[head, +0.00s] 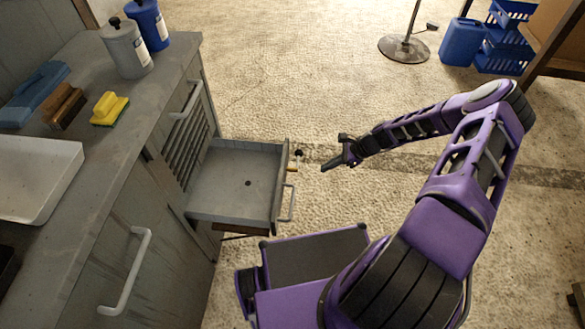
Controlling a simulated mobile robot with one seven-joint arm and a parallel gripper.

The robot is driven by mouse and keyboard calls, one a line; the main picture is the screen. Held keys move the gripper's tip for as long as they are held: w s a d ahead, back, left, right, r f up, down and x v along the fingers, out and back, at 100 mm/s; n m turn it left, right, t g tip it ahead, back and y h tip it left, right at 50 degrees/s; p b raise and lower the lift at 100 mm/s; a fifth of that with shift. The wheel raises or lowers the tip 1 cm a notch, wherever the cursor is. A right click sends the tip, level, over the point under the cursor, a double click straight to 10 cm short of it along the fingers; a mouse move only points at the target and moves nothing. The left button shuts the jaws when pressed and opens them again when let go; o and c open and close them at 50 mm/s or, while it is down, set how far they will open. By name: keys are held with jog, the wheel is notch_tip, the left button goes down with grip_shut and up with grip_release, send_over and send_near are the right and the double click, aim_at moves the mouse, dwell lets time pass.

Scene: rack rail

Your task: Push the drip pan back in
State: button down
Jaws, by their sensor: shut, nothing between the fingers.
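The drip pan (232,180) is a shallow grey metal drawer pulled out from the grey cabinet. Its inside looks empty apart from a small dark round spot on its floor. Its front panel has a light handle (288,203) on the outer face. My gripper (324,167) is to the right of the pan's front, at the end of my purple arm. The gripper is shut and holds nothing. It appears apart from the front panel, with a small gap. A small dark knob on a light block (296,157) shows between them at the pan's far front corner.
The cabinet top holds a white tray (38,175), a yellow sponge (108,108), brushes (66,106), a grey bottle (127,48) and a blue bottle (150,22). A cabinet door handle (128,272) sticks out at the lower left. A stand base (403,49) and blue crates (500,45) are farther off. Floor beyond my gripper is clear.

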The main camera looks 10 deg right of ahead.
jog(key=w+a+f, duration=0.2)
jog(key=a+f, duration=0.1)
jog(key=a, duration=0.2)
jog(key=w+a+f+b, duration=0.1)
jog(key=w+a+f, duration=0.1)
jog(key=a, duration=0.4)
jog(key=shift+a+f+t+y, duration=0.2)
jog(key=shift+f+t+y, duration=0.15)
jog(key=shift+f, duration=0.3)
jog(key=shift+a, duration=0.1)
